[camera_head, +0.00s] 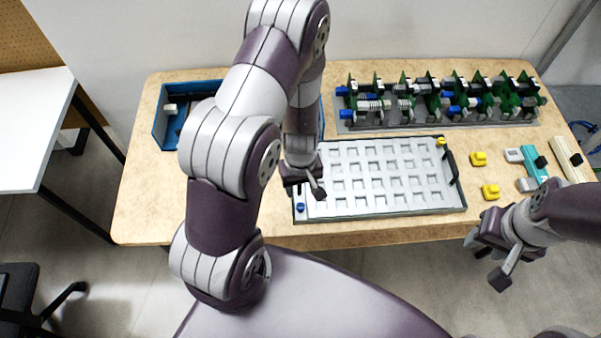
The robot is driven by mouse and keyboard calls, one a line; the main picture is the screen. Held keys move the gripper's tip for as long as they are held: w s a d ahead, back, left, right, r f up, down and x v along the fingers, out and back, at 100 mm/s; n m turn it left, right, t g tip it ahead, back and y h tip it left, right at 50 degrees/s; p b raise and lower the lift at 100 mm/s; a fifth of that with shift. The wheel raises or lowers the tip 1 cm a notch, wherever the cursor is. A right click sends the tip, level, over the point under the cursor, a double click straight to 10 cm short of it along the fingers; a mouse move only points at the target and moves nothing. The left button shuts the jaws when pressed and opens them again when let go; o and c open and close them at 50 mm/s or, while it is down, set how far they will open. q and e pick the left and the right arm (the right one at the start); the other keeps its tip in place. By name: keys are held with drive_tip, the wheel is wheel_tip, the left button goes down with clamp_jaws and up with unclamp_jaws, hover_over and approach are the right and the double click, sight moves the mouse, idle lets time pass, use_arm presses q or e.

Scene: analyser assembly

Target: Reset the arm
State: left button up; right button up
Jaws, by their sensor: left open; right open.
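My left arm reaches up from the bottom of the view and bends down over the table. My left gripper (303,186) is open and empty above the left end of the white tray (395,208). My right arm comes in from the right edge. My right gripper (488,268) is open and empty in front of the table's front edge, over the floor. The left arm hides part of the blue bin and the table behind it.
The wooden table (146,205) carries a blue bin (161,128) and a rack (365,127) of green boards at the back. Yellow blocks (479,159), a teal part (535,166) and a beige part (566,158) lie at the right. The table's left front is clear.

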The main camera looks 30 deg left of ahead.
use_arm(q)
wheel_tip(320, 180, up, 2)
drive_tip(key=shift+r+p, duration=0.1)
drive_tip(key=shift+p, duration=0.2)
use_arm(e)
drive_tip(key=shift+r, duration=0.75)
